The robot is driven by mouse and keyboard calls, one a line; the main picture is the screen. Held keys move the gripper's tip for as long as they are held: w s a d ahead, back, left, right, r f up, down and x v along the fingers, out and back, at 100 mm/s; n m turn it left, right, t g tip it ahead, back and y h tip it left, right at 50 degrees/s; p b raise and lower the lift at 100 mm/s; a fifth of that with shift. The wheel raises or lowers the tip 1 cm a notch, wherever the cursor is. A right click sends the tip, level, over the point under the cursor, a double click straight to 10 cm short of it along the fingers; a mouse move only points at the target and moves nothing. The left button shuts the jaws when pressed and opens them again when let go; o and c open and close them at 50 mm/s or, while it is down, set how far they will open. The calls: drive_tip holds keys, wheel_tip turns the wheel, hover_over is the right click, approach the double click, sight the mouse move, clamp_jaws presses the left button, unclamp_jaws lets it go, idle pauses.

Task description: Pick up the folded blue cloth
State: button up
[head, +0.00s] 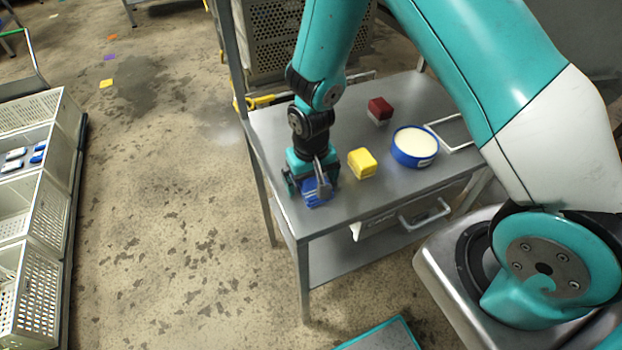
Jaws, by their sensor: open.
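The folded blue cloth (317,197) lies near the front left corner of the grey metal table. My gripper (314,190) is right over it, pointing down, with its jaws open around or just above the cloth. The gripper hides part of the cloth, and I cannot tell whether the fingers touch it.
On the table (280,125) stand a yellow block (362,163), a dark red block (380,109), a blue tub with cream contents (415,146) and a white frame (455,131). A lower shelf (345,252) is below. Perforated crates (35,290) stand at the left.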

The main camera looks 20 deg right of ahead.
drive_tip(key=c, duration=1.1)
wheel_tip(320, 180, up, 20)
drive_tip(key=shift+b, duration=0.45)
drive_tip(key=shift+o, duration=0.9)
